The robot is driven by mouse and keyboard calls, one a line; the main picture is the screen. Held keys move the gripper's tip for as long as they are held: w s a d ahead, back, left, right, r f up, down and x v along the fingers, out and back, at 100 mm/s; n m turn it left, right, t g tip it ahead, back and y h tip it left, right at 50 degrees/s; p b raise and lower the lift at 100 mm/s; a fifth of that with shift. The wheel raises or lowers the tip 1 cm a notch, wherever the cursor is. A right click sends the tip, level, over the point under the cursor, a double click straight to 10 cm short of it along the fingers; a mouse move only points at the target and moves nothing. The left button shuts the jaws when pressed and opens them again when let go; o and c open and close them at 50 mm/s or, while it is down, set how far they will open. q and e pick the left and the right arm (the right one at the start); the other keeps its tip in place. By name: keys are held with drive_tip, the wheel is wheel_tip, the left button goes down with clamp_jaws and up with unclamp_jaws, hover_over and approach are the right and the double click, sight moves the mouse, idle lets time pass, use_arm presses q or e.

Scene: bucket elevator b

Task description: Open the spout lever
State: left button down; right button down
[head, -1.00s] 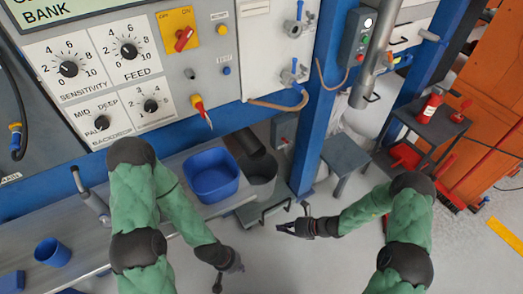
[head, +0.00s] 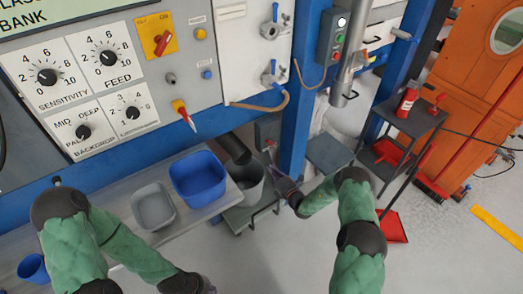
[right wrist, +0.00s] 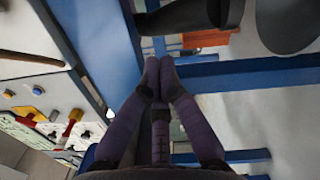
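A black spout (head: 236,148) slants down over a grey bucket (head: 249,183) beneath the panel. Which part is the spout lever is not clear. A small box with a red part (head: 268,131) sits on the blue frame right of the spout. My right gripper (head: 275,176) is beside the blue post, just right of the bucket and below that box. In the right wrist view its fingertips (right wrist: 160,65) are together with nothing visible between them; the dark spout (right wrist: 190,14) shows just beyond. My left gripper (head: 204,287) is low at the bottom edge, its fingers unclear.
A blue bin (head: 198,179) and grey bin (head: 153,207) stand on the bench left of the bucket. The blue post (head: 299,90) rises close to my right gripper. A dark cart (head: 411,119) with a red bottle stands to the right.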

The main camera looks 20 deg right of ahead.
sight(269, 141)
drive_tip(key=w+r+b, duration=0.1)
drive_tip(key=w+b, duration=0.5)
drive_tip(key=w, duration=0.5)
drive_tip(key=shift+w+r, duration=0.2)
drive_tip(key=shift+r, duration=0.2)
